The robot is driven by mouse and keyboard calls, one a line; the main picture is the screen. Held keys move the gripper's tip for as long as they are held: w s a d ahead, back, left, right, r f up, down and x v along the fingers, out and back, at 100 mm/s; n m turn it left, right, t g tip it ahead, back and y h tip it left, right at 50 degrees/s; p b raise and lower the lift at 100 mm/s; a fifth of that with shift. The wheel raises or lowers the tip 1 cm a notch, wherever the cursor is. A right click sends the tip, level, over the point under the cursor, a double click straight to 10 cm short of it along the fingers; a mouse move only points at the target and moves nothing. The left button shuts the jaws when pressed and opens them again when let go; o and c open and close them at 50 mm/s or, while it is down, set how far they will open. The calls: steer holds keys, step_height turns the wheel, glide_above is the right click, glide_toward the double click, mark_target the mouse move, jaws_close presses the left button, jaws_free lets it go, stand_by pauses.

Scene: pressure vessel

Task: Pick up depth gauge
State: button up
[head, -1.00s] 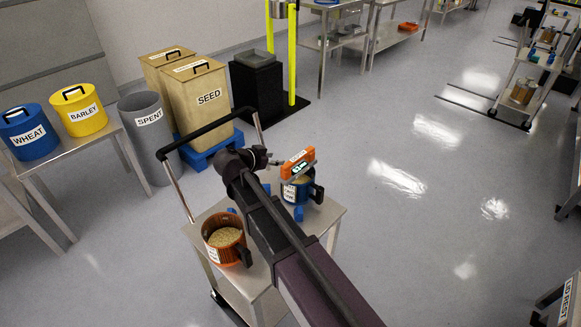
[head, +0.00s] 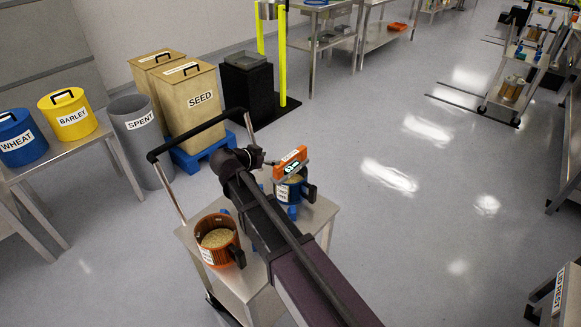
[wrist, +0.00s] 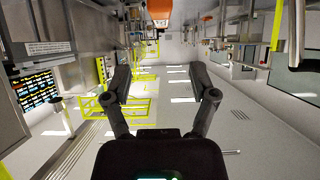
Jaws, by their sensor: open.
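The depth gauge (head: 291,163) is an orange device with a small dark display reading what looks like 63 mm. It sits tilted across the top of a blue labelled mug (head: 290,188) on the cart. My gripper (wrist: 160,68) is open in the wrist view, with nothing seen between its fingers. In the head view my arm's dark end is just left of the gauge, close to it; I cannot tell whether they touch. An orange thing (wrist: 158,9) shows at the top edge of the wrist view; I cannot tell what it is.
The steel cart (head: 318,213) also carries an orange-brown pot of grain (head: 217,238), and its black handle (head: 197,137) rises at the left. Bins marked SPENT (head: 139,125) and SEED (head: 196,110) stand beyond.

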mark_target(290, 156)
steer(key=b+x, duration=0.2)
steer(key=x, duration=0.4)
steer(key=shift+a+f+b, duration=0.1)
steer(key=shift+f+b, duration=0.05)
steer(key=shift+b, duration=0.2)
steer(key=shift+w+d+f, duration=0.1)
steer(key=shift+w+d, duration=0.2)
steer(key=shift+w, duration=0.1)
steer(key=shift+w, duration=0.1)
steer(key=shift+b+x, duration=1.3)
steer(key=shift+x, duration=0.7)
steer(key=shift+w+d+f, duration=0.25)
steer(key=shift+w+f, duration=0.1)
steer(key=shift+f, duration=0.05)
steer(key=shift+c, duration=0.2)
jaws_close()
